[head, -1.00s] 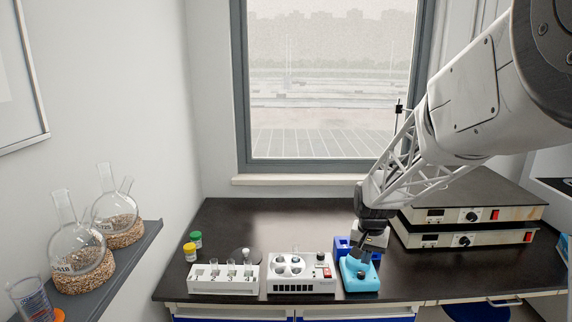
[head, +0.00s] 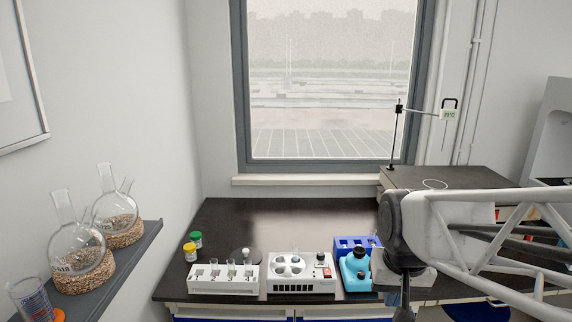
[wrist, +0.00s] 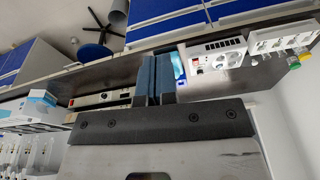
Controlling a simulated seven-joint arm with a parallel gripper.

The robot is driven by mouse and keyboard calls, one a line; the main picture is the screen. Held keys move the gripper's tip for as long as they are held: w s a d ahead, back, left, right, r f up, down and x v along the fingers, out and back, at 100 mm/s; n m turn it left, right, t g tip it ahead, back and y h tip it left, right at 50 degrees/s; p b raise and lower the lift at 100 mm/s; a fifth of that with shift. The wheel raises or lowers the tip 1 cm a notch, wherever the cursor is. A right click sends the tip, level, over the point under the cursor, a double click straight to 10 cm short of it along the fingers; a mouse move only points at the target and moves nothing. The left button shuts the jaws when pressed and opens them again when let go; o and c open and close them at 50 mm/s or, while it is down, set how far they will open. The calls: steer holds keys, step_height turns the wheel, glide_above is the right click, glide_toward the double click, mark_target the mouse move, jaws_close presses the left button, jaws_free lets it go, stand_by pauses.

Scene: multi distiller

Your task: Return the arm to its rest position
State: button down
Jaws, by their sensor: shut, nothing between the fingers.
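My arm (head: 490,235) reaches in from the right of the head view, across the right part of the bench. Its dark wrist end (head: 400,225) points down beside the light-blue device and hides part of what lies behind. The fingertips cannot be made out in the head view. In the wrist view my gripper (wrist: 154,62) shows its two dark-blue fingers side by side, shut, with nothing held. The fingers appear clear of the bench things, though the wrist view is strongly tilted.
A heating plate (head: 440,177) with a thermometer stand is behind my arm. Flasks stand on the left shelf (head: 112,268).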

steer(key=s+n, duration=0.1)
steer(key=s, duration=0.8)
steer(key=shift+a, duration=0.3)
steer(key=c, duration=1.8)
jaws_free()
steer(key=shift+c, duration=0.2)
